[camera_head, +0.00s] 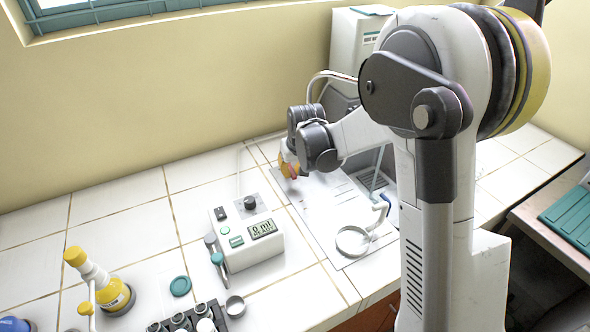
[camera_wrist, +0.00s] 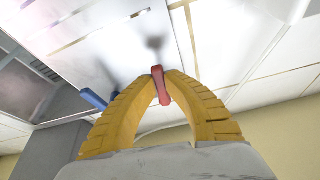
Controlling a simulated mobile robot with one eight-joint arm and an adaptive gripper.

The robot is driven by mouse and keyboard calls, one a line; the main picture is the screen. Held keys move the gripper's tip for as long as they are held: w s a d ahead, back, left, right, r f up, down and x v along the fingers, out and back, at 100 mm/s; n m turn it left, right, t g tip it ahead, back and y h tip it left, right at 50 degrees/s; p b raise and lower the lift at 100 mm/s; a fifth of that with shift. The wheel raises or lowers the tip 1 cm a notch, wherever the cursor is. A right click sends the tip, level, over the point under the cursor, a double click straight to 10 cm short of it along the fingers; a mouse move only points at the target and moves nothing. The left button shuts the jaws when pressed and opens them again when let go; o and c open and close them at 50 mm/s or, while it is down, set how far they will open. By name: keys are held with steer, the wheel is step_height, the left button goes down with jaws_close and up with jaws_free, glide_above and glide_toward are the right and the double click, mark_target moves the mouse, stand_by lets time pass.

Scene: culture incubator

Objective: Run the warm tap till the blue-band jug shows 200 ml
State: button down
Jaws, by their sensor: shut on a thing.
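My gripper (camera_wrist: 161,80) has its yellow fingers shut on a small red handle (camera_wrist: 161,88), with the fingertips on either side of it. In the head view my gripper (camera_head: 288,163) is at the back of the counter, partly hidden by my own wrist, and a bit of red shows at its tip. A blue handle (camera_wrist: 94,99) is left of the fingers in the wrist view, apart from them. A white box with a display (camera_head: 262,229) reads what looks like 0 ml. I cannot make out a jug with a blue band.
A round metal ring (camera_head: 352,241) lies on the white panel right of the box. A yellow-capped bottle (camera_head: 117,296), a teal disc (camera_head: 180,286) and a dark rack (camera_head: 182,321) are at the front left. Bare tiles (camera_head: 120,215) lie at the back left.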

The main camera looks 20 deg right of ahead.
steer(key=shift+a+m, duration=0.15)
steer(key=shift+m, duration=0.15)
steer(key=c, duration=1.4)
jaws_free()
steer(key=v, duration=1.2)
steer(key=shift+a, duration=0.1)
